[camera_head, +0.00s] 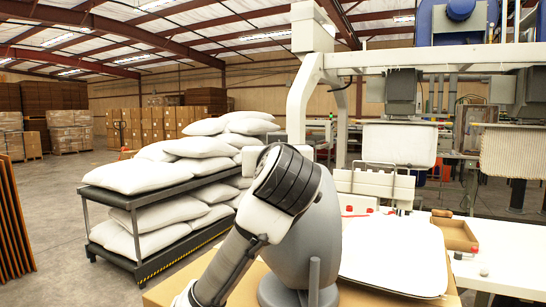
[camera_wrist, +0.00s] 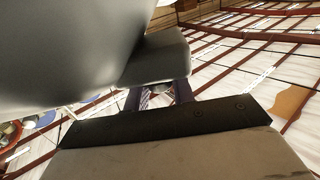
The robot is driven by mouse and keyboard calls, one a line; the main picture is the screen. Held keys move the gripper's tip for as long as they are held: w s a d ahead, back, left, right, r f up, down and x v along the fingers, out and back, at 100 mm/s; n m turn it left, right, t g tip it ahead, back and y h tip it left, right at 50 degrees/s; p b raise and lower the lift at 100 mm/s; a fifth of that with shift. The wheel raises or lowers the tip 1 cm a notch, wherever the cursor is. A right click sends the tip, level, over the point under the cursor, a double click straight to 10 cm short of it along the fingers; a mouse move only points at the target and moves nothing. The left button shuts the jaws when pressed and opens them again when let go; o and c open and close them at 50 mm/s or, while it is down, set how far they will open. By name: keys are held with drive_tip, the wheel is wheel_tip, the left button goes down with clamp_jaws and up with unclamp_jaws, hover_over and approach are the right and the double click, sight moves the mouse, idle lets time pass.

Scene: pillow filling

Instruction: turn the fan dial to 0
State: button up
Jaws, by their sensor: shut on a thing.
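In the wrist view, my gripper (camera_wrist: 158,95) is shut on a small part, most likely the fan dial, mostly hidden between the fingers. No dial mark or number can be read. A grey block (camera_wrist: 158,55) is just past the fingertips, beside a large smooth grey surface (camera_wrist: 70,45) that fills the upper left. In the head view, a grey rounded body (camera_head: 322,230) stands close in front, partly covered by my white and black arm. It may be the fan housing. My fingers and the dial are hidden in the head view.
A cart (camera_head: 150,266) stacked with white pillows (camera_head: 145,177) stands to the left. To the right, a white table (camera_head: 505,262) holds a brown tray (camera_head: 455,236) and small items. A white pillow-like sheet (camera_head: 395,250) lies close behind the grey body. A white machine frame (camera_head: 430,60) rises behind.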

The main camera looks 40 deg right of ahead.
drive_tip(key=shift+n+t+y, duration=0.5)
drive_tip(key=shift+n+y, duration=0.1)
drive_tip(key=shift+y, duration=0.2)
drive_tip(key=o, duration=0.9)
